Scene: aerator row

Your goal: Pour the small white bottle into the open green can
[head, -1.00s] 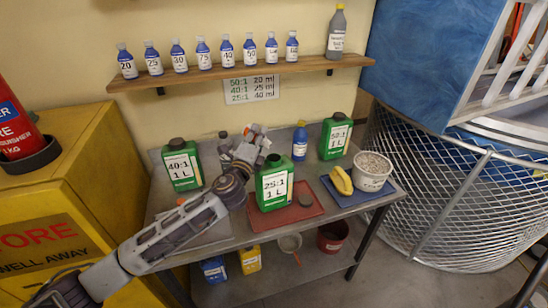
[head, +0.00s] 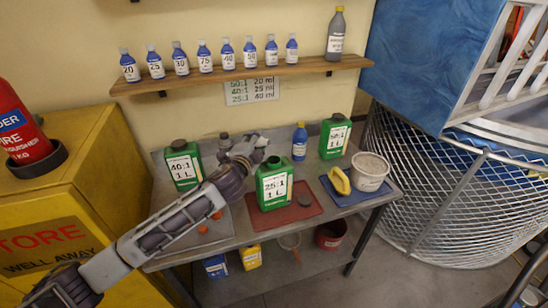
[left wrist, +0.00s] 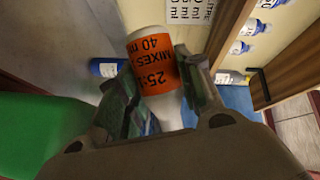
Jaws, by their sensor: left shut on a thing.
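My left gripper (head: 250,147) is behind and left of the green can marked 25:1 (head: 274,186). In the left wrist view the gripper (left wrist: 158,92) is shut on the small white bottle (left wrist: 146,40), which has an orange 25:1, 40 ml label and is tilted. In the head view the bottle is too hidden to make out. The green can stands upright on a red mat (head: 268,219), and a dark round cap (head: 305,199) lies on the mat beside it. A green surface (left wrist: 45,130), likely this can, fills the left of the wrist view. My right gripper is not in view.
Green cans marked 40:1 (head: 183,165) and 50:1 (head: 335,137) stand at the left and back right. A blue bottle (head: 300,143) stands at the back. A white tub (head: 369,172) and a yellow thing (head: 340,181) are at right. Small orange pieces (head: 217,214) lie at left.

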